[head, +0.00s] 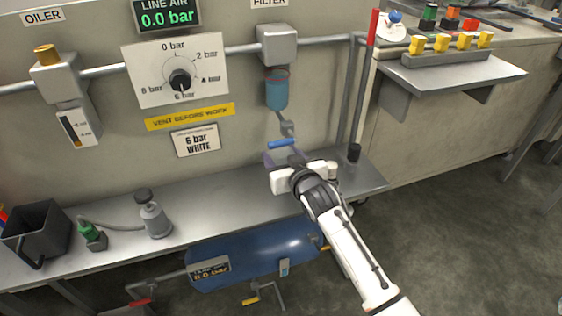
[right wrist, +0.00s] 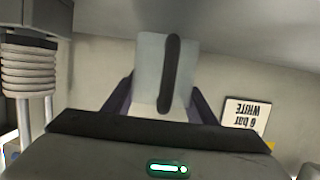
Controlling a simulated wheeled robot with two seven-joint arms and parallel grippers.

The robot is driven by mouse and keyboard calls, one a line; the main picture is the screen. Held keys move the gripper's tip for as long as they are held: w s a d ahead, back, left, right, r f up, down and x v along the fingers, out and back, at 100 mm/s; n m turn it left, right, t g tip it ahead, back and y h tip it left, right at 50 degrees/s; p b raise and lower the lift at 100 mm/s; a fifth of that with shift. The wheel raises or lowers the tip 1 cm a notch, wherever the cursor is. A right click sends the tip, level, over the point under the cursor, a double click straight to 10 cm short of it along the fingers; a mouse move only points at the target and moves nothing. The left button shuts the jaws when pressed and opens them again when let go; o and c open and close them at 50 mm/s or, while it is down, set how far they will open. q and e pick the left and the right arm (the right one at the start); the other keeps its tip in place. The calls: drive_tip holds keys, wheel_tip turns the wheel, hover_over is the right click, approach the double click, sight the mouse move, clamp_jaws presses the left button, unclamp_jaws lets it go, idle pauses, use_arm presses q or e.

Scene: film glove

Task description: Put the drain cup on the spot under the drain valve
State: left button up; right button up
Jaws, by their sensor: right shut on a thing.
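My right gripper (head: 286,158) is shut on a pale grey cup (right wrist: 149,75) with a dark upright strip. In the right wrist view the cup sits between the two purplish fingers. In the head view the gripper mostly hides the cup. The gripper is above the steel shelf, just below the filter's blue bowl (head: 276,90) and the grey drain valve (head: 287,127) under it. A blue bar (head: 282,143) shows right at the fingers; I cannot tell whether it belongs to the valve. The spot under the valve is hidden. My left gripper is not in view.
The steel shelf (head: 205,197) is clear left of my gripper. A grey bottle (head: 154,216), a green fitting (head: 91,235) and a dark bin (head: 38,232) stand further left. A post (head: 351,110) stands close on the right. A blue tank (head: 255,257) lies below the shelf.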

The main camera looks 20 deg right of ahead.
drive_tip(key=shift+f, duration=0.6)
drive_tip(key=shift+r, duration=0.1)
drive_tip(key=o, duration=1.1)
